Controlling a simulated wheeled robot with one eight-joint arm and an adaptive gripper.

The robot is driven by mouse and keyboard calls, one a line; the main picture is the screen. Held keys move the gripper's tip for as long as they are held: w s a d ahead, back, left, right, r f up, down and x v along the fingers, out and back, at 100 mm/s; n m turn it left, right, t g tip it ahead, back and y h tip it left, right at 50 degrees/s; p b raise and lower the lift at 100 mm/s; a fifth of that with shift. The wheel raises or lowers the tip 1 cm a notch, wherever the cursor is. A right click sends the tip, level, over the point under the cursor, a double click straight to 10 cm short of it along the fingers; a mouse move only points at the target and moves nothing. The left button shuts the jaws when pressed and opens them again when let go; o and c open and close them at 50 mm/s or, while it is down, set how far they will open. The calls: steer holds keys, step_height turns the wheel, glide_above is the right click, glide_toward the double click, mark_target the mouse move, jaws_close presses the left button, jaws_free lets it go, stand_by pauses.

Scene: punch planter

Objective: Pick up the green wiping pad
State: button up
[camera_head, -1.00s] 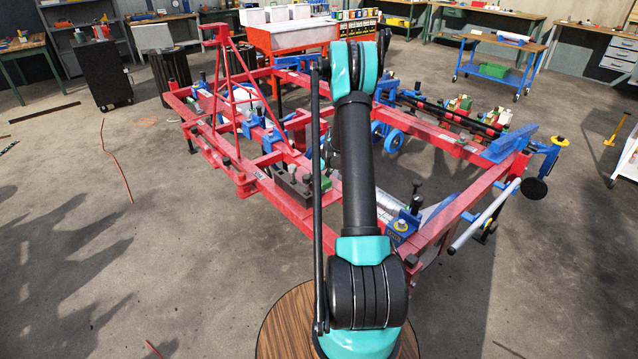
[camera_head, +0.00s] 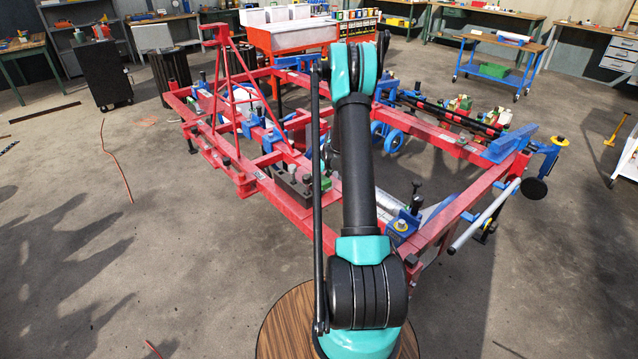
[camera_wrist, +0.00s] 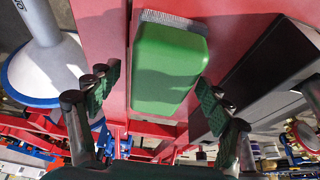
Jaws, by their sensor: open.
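The green wiping pad (camera_wrist: 168,66) is a rounded green block with a grey bristly edge at its far end. In the wrist view it lies on a flat red beam (camera_wrist: 230,30). My gripper (camera_wrist: 156,98) is open, with one dark green ribbed finger pad at each side of the near end of the wiping pad. Both fingertips look apart from the pad; the height of the fingers above the beam cannot be told.
A black box-like object (camera_wrist: 262,75) sits right of the pad, close to the right finger. A white and blue round part (camera_wrist: 45,65) is on the left. The red planter frame (camera_head: 290,205) carries many blue fittings.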

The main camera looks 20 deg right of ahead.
mark_target(319, 177)
steer(key=shift+c, duration=0.6)
steer(key=c, duration=1.1)
steer(key=shift+c, duration=0.2)
step_height(319, 177, up, 20)
steer(key=shift+r, duration=0.25)
